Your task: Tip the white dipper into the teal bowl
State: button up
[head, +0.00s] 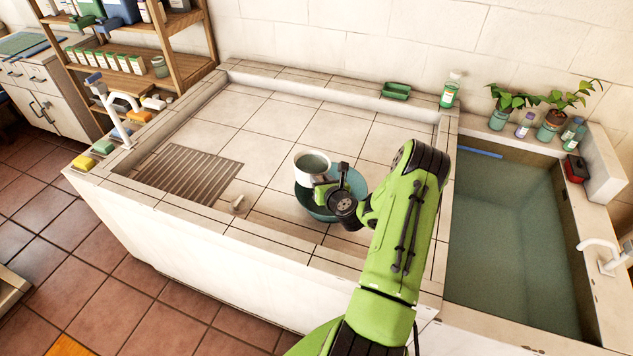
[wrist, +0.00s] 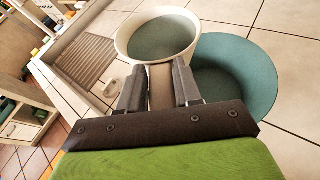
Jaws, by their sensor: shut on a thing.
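The white dipper (head: 312,163) is a round white cup with grey-green contents inside. In the wrist view the dipper (wrist: 127,43) looks close to upright, its opening facing up. My gripper (head: 325,187) is shut on the dipper's handle, which shows between the fingers in the wrist view (wrist: 160,85). The teal bowl (head: 355,183) stands on the tiled basin floor, partly hidden by my gripper and the dipper. In the wrist view the bowl (wrist: 262,75) is just right of the dipper and lower. The dipper overlaps the bowl's left rim in the picture.
A ribbed drain board (head: 188,173) lies on the left, with a small pale object (head: 239,203) near it. A water-filled tank (head: 510,240) is at the right. A green soap dish (head: 396,91) and a bottle (head: 450,92) stand on the back ledge. The basin's back tiles are clear.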

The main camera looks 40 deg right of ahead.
jog(key=shift+d+f+m+t+y+b, duration=0.15)
jog(key=shift+f+m+t+y+b, duration=0.15)
jog(key=shift+f+m+b, duration=0.4)
jog(key=s+d+f+m+t+y, duration=0.1)
jog(key=d+f+m+t, duration=0.1)
jog(key=m, duration=0.5)
jog(key=s+d+f+m+t+y+b, duration=0.1)
jog(key=s+d+m+t+y, duration=0.1)
jog(key=m, duration=0.4)
jog(key=shift+d+f+m+t, duration=0.4)
jog(key=shift+d+t, duration=0.4)
jog(key=shift+d, duration=0.35)
jog(key=shift+r, duration=0.1)
